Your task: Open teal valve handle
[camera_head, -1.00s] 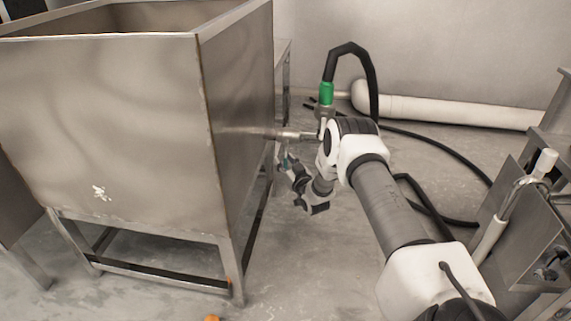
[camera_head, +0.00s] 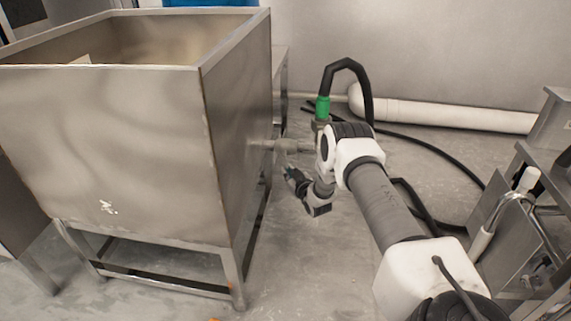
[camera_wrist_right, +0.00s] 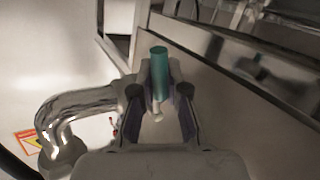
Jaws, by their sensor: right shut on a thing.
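The teal valve handle (camera_wrist_right: 159,60) stands upright in the right wrist view, between the fingers of my right gripper (camera_wrist_right: 162,78). The fingers are shut on it, with its top sticking out beyond them. In the head view my right gripper (camera_head: 290,174) is small and partly hidden by my own wrist, beside the right wall of the metal tank (camera_head: 110,150). The handle cannot be made out there. A short metal pipe (camera_head: 268,145) comes out of that wall just above the gripper. My left gripper is not in view.
A hose with a green fitting (camera_head: 323,107) rises behind my right wrist. A white cylinder (camera_head: 450,113) lies along the back wall, and a black cable (camera_head: 440,153) runs over the floor. Metal equipment (camera_head: 525,215) stands at the right. Floor between tank and arm is clear.

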